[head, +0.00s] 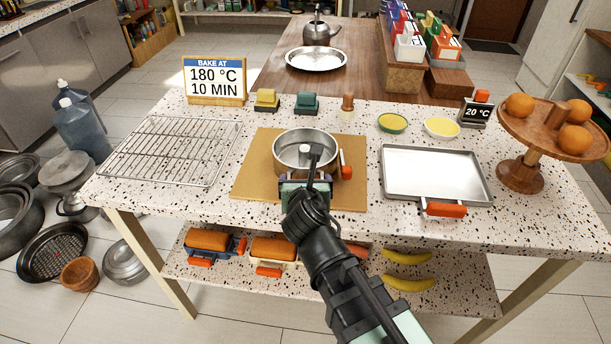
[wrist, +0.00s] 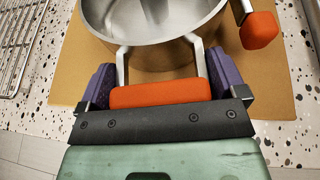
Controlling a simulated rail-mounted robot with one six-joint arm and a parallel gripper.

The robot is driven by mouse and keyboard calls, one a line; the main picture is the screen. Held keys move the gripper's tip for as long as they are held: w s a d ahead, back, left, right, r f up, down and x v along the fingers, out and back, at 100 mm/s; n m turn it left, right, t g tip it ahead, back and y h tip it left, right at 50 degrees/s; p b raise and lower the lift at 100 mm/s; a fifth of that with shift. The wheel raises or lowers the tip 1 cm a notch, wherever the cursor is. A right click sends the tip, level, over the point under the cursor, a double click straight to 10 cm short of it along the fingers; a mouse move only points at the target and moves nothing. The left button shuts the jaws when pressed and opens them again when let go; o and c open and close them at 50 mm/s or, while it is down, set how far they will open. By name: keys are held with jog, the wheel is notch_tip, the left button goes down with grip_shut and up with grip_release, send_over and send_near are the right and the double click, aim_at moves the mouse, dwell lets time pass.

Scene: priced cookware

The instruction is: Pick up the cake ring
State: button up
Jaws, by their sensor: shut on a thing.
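The cake ring (head: 291,159) is a round, shiny metal ring with orange grips on brackets. It is over the tan mat (head: 252,180) in the middle of the counter; I cannot tell whether it rests on it or is slightly raised. In the wrist view the cake ring (wrist: 108,22) fills the top centre, with one orange grip (wrist: 160,93) between my fingers and another at the upper right. My gripper (wrist: 160,88) is shut on the near grip, a purple finger at each end. In the head view my gripper (head: 304,182) is at the ring's near side, partly hidden by my arm.
A wire rack (head: 165,150) lies left and a baking tray (head: 435,174) right. Behind stand a sign (head: 214,81), a yellow block (head: 267,100), a green block (head: 306,103) and small bowls (head: 393,123). A wooden stand (head: 522,174) with oranges is at the far right.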

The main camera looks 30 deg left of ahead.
notch_tip(320, 180, up, 20)
jog(key=p, duration=1.9)
jog(key=shift+p, duration=0.4)
